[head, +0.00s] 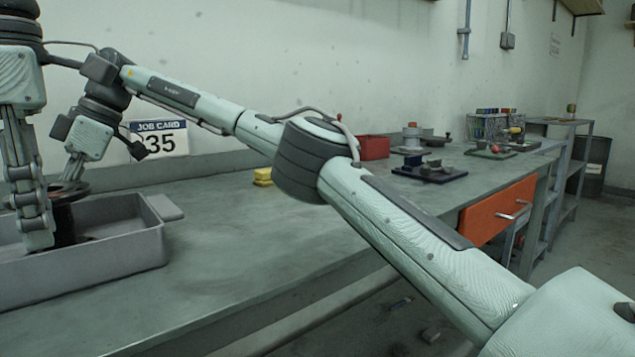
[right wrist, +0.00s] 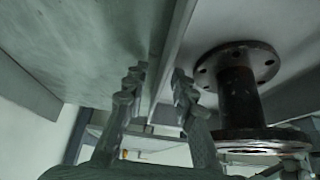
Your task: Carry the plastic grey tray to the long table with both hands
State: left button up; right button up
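The grey plastic tray (head: 120,255) sits on a grey worktop at the left and is cut off by the picture edge. A dark flanged metal part (head: 64,215) stands in it; its two flanges show in the right wrist view (right wrist: 238,95). My left gripper (head: 38,245) points down over the tray, in front of the metal part; its finger gap does not show. My right gripper (head: 72,172) is at the tray's far side. In the right wrist view its fingers (right wrist: 160,72) are apart, on either side of the tray's wall (right wrist: 181,35), with a gap visible.
The grey worktop (head: 230,240) runs along the wall, clear in the middle. A yellow block (head: 263,177) and red bin (head: 374,147) stand towards its back. An orange drawer (head: 497,211) is at the right. My right arm crosses the view.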

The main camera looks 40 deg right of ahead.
jog(key=shift+r, duration=0.15)
pick_arm(q)
notch_tip(320, 180, up, 7)
jog(key=shift+r, duration=0.2)
pick_arm(e)
jog(key=v, duration=1.1)
jog(key=shift+d+r, duration=0.25)
jog(key=shift+r, duration=0.1)
jog(key=shift+f, duration=0.1)
